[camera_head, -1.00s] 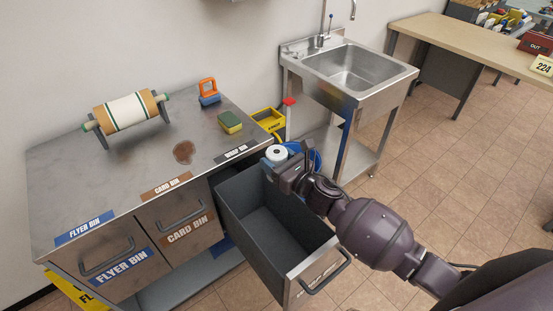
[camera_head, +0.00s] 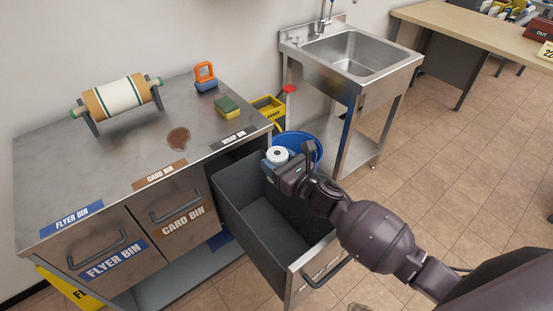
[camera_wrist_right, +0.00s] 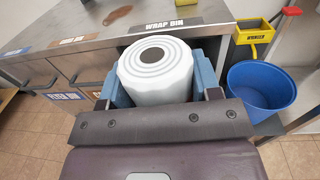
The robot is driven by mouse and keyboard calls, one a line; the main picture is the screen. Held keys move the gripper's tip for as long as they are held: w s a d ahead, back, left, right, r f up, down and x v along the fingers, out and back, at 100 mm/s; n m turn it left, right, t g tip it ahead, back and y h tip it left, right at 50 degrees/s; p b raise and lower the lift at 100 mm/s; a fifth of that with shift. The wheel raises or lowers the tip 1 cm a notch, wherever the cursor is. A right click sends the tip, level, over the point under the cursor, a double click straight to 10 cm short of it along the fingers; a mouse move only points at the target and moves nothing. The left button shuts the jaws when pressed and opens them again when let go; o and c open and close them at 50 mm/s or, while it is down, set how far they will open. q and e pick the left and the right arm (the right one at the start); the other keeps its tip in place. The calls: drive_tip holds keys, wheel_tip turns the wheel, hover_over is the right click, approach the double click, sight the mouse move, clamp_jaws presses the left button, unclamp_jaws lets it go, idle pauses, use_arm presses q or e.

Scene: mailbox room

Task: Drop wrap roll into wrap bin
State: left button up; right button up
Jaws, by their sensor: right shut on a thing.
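The wrap roll (camera_head: 278,154) is a white roll with a dark core. My right gripper (camera_head: 279,160) is shut on it; in the right wrist view the roll (camera_wrist_right: 155,72) sits between two blue fingers. The wrap bin (camera_head: 236,208) is a grey drawer pulled out from the right end of the metal cabinet. In the head view the gripper and roll are over the back right part of the open drawer. My arm covers part of the drawer's right side. The drawer floor that shows is bare. My left gripper is not in view.
The closed flyer bin (camera_head: 92,262) and card bin (camera_head: 165,218) are left of the drawer. A sponge (camera_head: 228,108), a stamp-like orange-and-blue thing (camera_head: 206,78) and a paper roller (camera_head: 119,99) are on the cabinet. A blue bucket (camera_head: 307,143) and a sink (camera_head: 352,60) stand behind.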

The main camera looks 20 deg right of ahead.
drive_tip(key=o, duration=1)
drive_tip(key=shift+s+d, duration=0.25)
drive_tip(key=shift+s, duration=0.25)
drive_tip(key=v, duration=0.9)
drive_tip(key=shift+s+d, duration=0.1)
drive_tip(key=shift+s, duration=0.25)
